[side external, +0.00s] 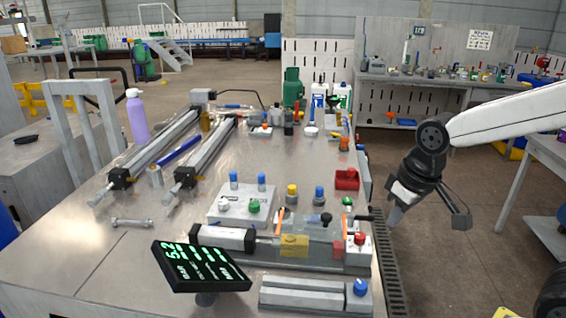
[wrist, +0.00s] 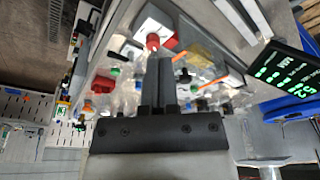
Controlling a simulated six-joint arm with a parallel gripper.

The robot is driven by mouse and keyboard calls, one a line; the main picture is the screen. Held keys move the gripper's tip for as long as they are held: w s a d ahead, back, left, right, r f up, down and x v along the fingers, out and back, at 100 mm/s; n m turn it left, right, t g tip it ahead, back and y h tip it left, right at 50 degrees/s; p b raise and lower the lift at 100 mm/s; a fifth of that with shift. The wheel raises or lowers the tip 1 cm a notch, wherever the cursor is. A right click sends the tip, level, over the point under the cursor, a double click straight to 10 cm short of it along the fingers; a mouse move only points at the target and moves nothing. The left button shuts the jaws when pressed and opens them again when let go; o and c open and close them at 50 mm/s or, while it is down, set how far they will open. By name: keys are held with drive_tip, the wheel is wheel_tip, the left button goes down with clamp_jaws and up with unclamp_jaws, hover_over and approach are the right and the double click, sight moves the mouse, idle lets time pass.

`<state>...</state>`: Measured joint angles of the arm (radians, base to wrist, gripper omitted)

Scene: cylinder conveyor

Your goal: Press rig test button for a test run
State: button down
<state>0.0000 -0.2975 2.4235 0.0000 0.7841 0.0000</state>
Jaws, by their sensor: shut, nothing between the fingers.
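The rig (side external: 280,245) near the table's front has a clear cover, a black-ended cylinder and a yellow block. At its right end a white box (side external: 357,255) carries a red button (side external: 359,238). In the wrist view this red button (wrist: 153,40) shows just beyond the fingertips. A white control box (side external: 232,210) behind the rig carries a green button (side external: 254,206) and a white one. No readable label tells which is the test button. My gripper (side external: 393,218) is shut and empty, right of the rig beyond the table's right edge; its fingers (wrist: 157,60) point toward the red button, apart from it.
A display (side external: 198,268) with green text stands front left. A grey block with a blue knob (side external: 360,287) lies in front of the rig. A red block (side external: 347,179) and several coloured knobs stand behind. Two linear slides (side external: 205,155) lie left; the table between is mostly clear.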

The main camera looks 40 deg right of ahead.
drive_tip(key=w+d+r+t+h, duration=0.4)
drive_tip(key=w+d, duration=0.6)
drive_tip(key=w, duration=0.1)
drive_tip(key=n+t+y, duration=0.3)
drive_tip(key=n, duration=0.5)
hover_over(350, 200)
drive_tip(key=shift+f, duration=1.7)
drive_tip(key=shift+y, duration=0.3)
drive_tip(key=shift+s+f, duration=0.1)
drive_tip(key=shift+f, duration=2.45)
drive_tip(key=shift+f, duration=0.2)
drive_tip(key=shift+f, duration=4.2)
drive_tip(key=shift+f, duration=0.25)
